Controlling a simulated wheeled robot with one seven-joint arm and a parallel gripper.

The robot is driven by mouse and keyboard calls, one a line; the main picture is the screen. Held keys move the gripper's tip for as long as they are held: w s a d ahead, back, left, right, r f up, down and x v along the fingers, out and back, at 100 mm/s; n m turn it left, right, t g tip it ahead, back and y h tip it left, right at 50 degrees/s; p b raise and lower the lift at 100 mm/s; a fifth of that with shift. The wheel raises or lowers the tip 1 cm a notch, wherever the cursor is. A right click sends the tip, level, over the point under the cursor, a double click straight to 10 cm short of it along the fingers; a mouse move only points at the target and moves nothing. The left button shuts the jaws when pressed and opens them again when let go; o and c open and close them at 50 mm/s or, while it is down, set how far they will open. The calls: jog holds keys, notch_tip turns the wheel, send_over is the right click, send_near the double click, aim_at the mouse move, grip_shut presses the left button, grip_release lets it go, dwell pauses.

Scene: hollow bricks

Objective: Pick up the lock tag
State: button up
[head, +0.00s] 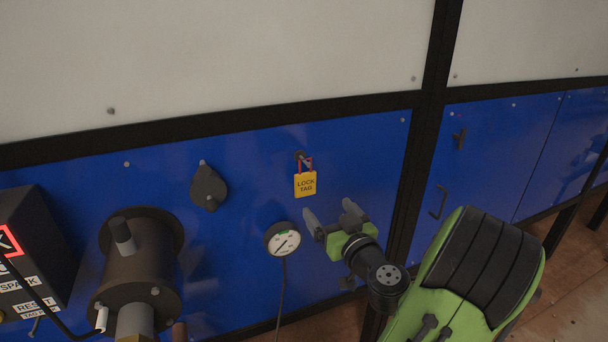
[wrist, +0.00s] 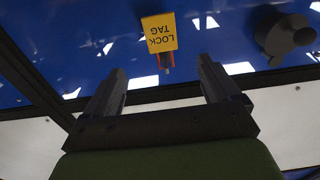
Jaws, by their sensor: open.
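The lock tag (head: 306,183) is a small yellow plate with dark lettering. It hangs by a red loop from a hook on the blue panel in the head view. In the wrist view the lock tag (wrist: 159,33) appears upside down, ahead of the gap between the fingers. My gripper (head: 331,219) is open and empty, below and to the right of the tag in the head view. In the wrist view its two fingers (wrist: 161,75) stand wide apart, and neither touches the tag.
A round gauge (head: 283,239) with a cable is mounted just left of my gripper. A dark oval fitting (head: 208,187) and a large dark cylinder (head: 138,262) sit further left. A black box with labels (head: 28,250) is at the far left. A black post (head: 425,130) stands right.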

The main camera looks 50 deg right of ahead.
aim_at(306, 180)
jog(key=p+x, duration=0.2)
jog(key=x, duration=0.2)
jog(key=p+x, duration=0.2)
jog(key=x, duration=0.3)
jog(key=p+x, duration=0.3)
jog(key=x, duration=0.1)
jog(key=shift+w+r, duration=0.35)
jog(key=shift+w+d+f, duration=0.1)
jog(key=shift+c, duration=0.3)
jog(key=c, duration=0.9)
jog(key=shift+c, duration=0.4)
jog(key=r+b+v, duration=0.1)
jog(key=b+v, duration=1)
jog(key=v, duration=0.7)
jog(key=shift+b, duration=0.4)
